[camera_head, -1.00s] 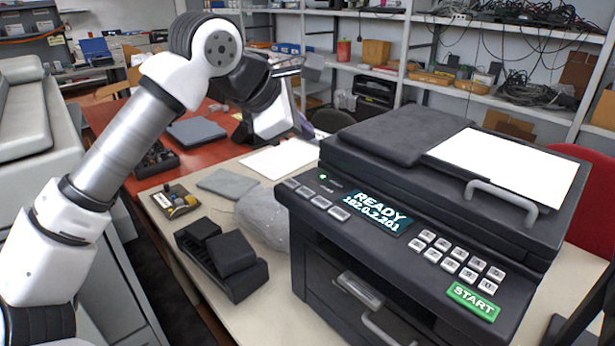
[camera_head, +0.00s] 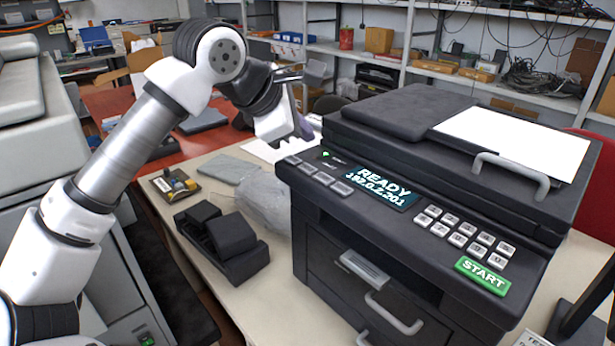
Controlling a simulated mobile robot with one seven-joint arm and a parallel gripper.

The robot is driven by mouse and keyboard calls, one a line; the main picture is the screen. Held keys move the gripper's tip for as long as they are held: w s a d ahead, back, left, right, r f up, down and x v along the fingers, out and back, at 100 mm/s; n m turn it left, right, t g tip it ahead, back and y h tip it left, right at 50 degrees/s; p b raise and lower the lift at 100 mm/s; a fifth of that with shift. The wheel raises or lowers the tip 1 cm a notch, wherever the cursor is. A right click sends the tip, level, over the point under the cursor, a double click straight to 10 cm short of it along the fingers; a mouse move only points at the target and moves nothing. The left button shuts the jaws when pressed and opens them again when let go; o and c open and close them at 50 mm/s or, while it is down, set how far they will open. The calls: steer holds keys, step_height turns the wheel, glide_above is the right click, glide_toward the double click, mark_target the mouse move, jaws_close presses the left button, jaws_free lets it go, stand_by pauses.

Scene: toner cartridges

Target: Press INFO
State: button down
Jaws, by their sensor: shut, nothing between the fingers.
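The black printer (camera_head: 300,235) stands on the table, its screen (camera_head: 382,187) reading "READY 192.0.2.201". A row of several small grey buttons (camera_head: 325,178) lies left of the screen; their labels are too small to read, so I cannot tell which is INFO. A number keypad (camera_head: 465,238) and a green START button (camera_head: 482,275) are on the right of the panel. My gripper (camera_head: 297,140) points down behind the far left end of the button row, close to the panel. Its fingers look closed and hold nothing.
A black cartridge in a holder (camera_head: 225,245), a small board with coloured parts (camera_head: 173,185), a grey pad (camera_head: 228,168) and a clear plastic bag (camera_head: 265,208) lie left of the printer.

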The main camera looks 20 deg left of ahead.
steer(key=shift+f+b, duration=1.2)
steer(key=shift+f, duration=0.65)
steer(key=shift+f, duration=0.15)
stand_by(0.4)
steer(key=shift+f+b, duration=0.3)
steer(key=shift+b, duration=0.25)
steer(key=shift+f+b, duration=0.3)
steer(key=shift+b, duration=0.05)
stand_by(0.5)
steer(key=shift+r, duration=0.1)
steer(key=shift+r+p, duration=0.4)
steer(key=shift+r, duration=0.25)
steer(key=shift+r, duration=0.1)
steer(key=shift+r+p, duration=1.65)
steer(key=shift+r, duration=0.8)
